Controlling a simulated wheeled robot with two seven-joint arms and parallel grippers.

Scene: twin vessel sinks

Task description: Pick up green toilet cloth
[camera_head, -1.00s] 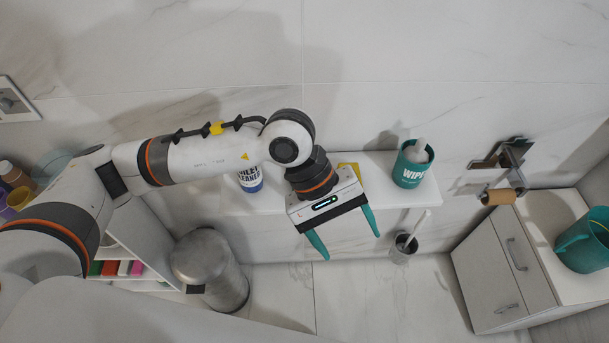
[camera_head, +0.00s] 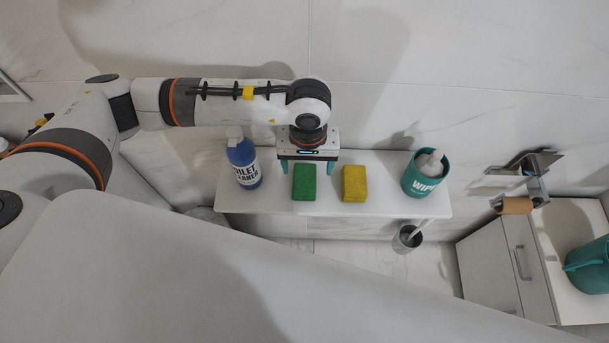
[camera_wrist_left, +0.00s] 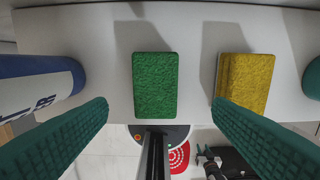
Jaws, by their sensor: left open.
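A green cloth (camera_head: 304,183), a thick rectangular block, lies on a white shelf (camera_head: 390,206) between a blue bottle and a yellow block. My left gripper (camera_head: 307,168) is open and empty, its teal fingers pointing down just behind and above the green cloth in the head view. In the left wrist view the green cloth (camera_wrist_left: 155,84) lies between the two spread fingers (camera_wrist_left: 158,122), beyond their tips, with no finger seen touching it. My right gripper is not in view.
A blue toilet cleaner bottle (camera_head: 243,163) stands left of the green cloth. A yellow block (camera_head: 354,184) lies close on its right. A teal wipes tub (camera_head: 424,177) stands at the shelf's right end. A brush holder (camera_head: 405,240) stands below, and a paper roll (camera_head: 514,206) hangs right.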

